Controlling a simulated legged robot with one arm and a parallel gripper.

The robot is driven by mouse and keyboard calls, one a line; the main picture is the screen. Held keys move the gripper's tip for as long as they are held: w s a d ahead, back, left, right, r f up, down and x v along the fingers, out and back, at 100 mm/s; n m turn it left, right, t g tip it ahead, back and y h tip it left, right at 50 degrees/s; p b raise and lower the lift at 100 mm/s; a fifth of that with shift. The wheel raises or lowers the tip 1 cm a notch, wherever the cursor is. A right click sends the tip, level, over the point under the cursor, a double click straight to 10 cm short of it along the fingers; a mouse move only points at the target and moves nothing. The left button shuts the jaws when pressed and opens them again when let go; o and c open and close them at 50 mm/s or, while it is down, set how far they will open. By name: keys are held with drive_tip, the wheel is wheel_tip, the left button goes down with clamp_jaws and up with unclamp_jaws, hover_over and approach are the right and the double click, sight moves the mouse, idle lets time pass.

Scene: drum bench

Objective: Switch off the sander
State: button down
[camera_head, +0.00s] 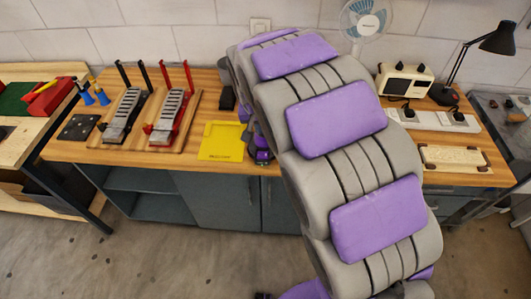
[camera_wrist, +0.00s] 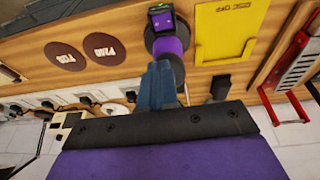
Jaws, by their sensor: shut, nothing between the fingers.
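A purple and black machine, apparently the sander (camera_wrist: 170,45), stands near the bench's front edge in the wrist view. Its purple drum has dark ends, and a small black box with a pale greenish patch (camera_wrist: 160,20) sits at its front. I cannot read a switch position there. In the head view, part of this machine (camera_head: 262,153) shows right of the yellow sheet, beside my arm. My gripper (camera_wrist: 162,68) is shut and empty, its blue-grey fingers pointing at the drum and overlapping it in the picture. I cannot tell if they touch. My arm hides most of that area in the head view.
A yellow sheet (camera_head: 222,141) lies left of the machine. Two clamp-like tools with red (camera_head: 169,117) and black (camera_head: 126,112) handles stand further left. Brown discs (camera_wrist: 103,47) lie on the other side. A power strip (camera_head: 432,121), lamp (camera_head: 497,40) and fan (camera_head: 364,20) are right.

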sight(265, 153)
drive_tip(key=shift+a, duration=0.25)
drive_tip(key=shift+f, duration=0.1)
drive_tip(key=b+x, duration=0.1)
drive_tip(key=x, duration=0.7)
drive_tip(key=s+b+x, duration=0.1)
drive_tip(key=x, duration=0.4)
drive_tip(key=shift+d+f+b, duration=0.2)
drive_tip(key=shift+b, duration=0.1)
drive_tip(key=shift+w+f, duration=0.1)
drive_tip(key=shift+f, duration=0.2)
